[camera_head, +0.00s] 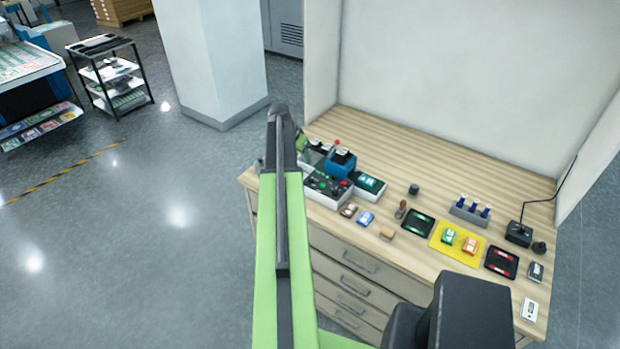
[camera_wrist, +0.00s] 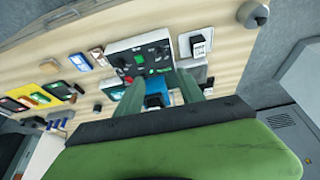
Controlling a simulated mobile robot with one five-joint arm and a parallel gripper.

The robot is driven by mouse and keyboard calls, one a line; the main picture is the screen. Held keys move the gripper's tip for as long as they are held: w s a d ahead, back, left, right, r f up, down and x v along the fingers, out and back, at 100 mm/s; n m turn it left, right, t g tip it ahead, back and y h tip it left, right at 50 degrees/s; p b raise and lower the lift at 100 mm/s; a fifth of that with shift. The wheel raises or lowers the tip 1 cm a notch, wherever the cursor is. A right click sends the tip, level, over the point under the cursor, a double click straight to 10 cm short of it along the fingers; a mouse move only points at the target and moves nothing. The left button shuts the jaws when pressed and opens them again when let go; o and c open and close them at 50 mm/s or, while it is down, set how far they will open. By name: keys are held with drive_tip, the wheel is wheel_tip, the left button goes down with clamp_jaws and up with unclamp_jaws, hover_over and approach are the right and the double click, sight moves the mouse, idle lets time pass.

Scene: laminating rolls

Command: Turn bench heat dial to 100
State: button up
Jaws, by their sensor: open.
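A control box (camera_head: 328,187) with several knobs and coloured buttons stands at the left end of the bench. It also shows in the wrist view (camera_wrist: 122,46), just beyond my fingertips. I cannot tell for sure which of its knobs is the heat dial, and no dial marks are readable. My gripper (camera_wrist: 160,84) is open and empty in the wrist view.
The blue block (camera_head: 341,165) and a white box with a dark screen (camera_head: 369,186) stand close to the control box. The bench's back strip is clear.

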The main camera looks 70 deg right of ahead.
sight(311, 178)
drive_tip(key=b+x, duration=1.3)
drive_tip(key=x, duration=0.3)
drive_tip(key=shift+f+b, duration=0.1)
drive_tip(key=shift+b, duration=0.3)
drive_tip(key=shift+a, duration=0.1)
drive_tip(key=shift+c, duration=0.4)
clamp_jaws()
